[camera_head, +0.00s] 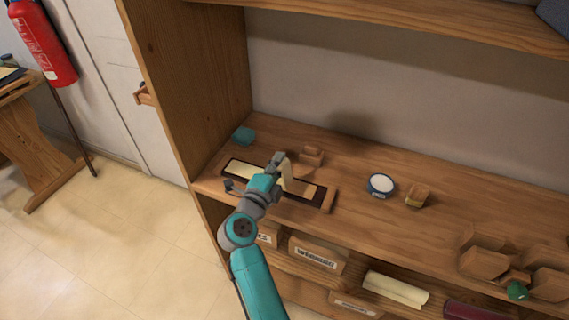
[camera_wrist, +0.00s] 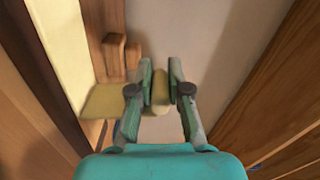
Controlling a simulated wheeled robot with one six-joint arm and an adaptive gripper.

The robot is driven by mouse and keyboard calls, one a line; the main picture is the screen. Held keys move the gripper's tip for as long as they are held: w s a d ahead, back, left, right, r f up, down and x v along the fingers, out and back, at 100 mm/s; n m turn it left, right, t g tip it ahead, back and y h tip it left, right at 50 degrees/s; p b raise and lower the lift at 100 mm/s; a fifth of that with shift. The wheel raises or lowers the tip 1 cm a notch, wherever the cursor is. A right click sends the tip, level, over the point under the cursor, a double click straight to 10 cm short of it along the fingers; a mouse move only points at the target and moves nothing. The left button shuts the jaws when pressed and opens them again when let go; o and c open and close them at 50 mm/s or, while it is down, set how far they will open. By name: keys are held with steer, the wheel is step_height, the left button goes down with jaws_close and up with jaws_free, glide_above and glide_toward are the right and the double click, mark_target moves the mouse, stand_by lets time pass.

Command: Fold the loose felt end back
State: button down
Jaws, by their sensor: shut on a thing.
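A pale cream felt strip (camera_head: 240,172) lies along a dark, shallow base (camera_head: 318,197) on the wooden shelf. Near its middle one end of the felt stands raised off the base. My gripper (camera_head: 281,163) is above the base, shut on this raised end. In the wrist view the two fingertips of my gripper (camera_wrist: 160,82) close on the pale felt (camera_wrist: 108,101), which stretches away to the left. My gripper and arm hide part of the base in the head view.
A teal block (camera_head: 244,136) and a wooden block (camera_head: 312,156) stand behind the base. A round blue-and-white container (camera_head: 381,185) and a small wooden box (camera_head: 418,196) are to the right. Several wooden pieces (camera_head: 485,262) sit at far right. Shelf between is clear.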

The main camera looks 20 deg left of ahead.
steer(key=shift+a+f, duration=0.3)
steer(key=shift+a, duration=0.2)
stand_by(0.3)
steer(key=c, duration=1.1)
jaws_free()
steer(key=shift+a+f, duration=0.1)
steer(key=s, duration=1.2)
